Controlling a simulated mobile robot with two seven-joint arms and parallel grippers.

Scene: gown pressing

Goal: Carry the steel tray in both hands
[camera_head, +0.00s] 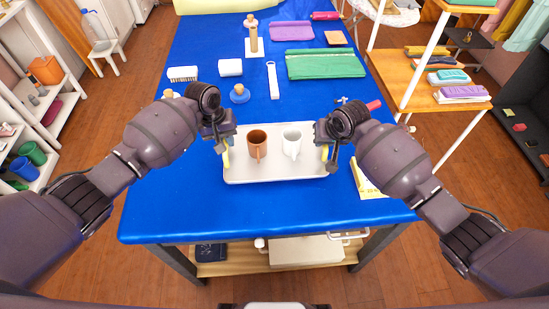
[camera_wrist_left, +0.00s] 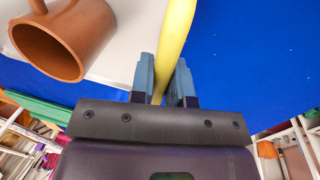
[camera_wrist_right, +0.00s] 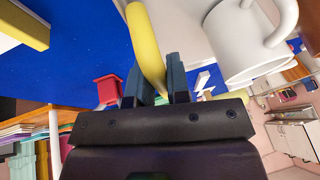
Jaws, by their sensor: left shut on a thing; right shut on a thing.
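The steel tray (camera_head: 275,173) is a pale, shallow tray at the near middle of the blue table, with a yellow handle at each end. A brown mug (camera_head: 257,142) and a white mug (camera_head: 292,142) stand upright on it. My left gripper (camera_head: 226,150) is shut on the left yellow handle (camera_wrist_left: 176,40). My right gripper (camera_head: 325,152) is shut on the right yellow handle (camera_wrist_right: 146,45). The brown mug (camera_wrist_left: 65,40) shows beside the left jaws, and the white mug (camera_wrist_right: 248,40) beside the right jaws. I cannot tell whether the tray touches the table.
The blue table (camera_head: 180,212) is bare in front and left of the tray. Behind lie a white brush (camera_head: 183,73), a blue knobbed object (camera_head: 239,94), a green cloth (camera_head: 325,64) and a purple cloth (camera_head: 292,31). Shelves stand on both sides.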

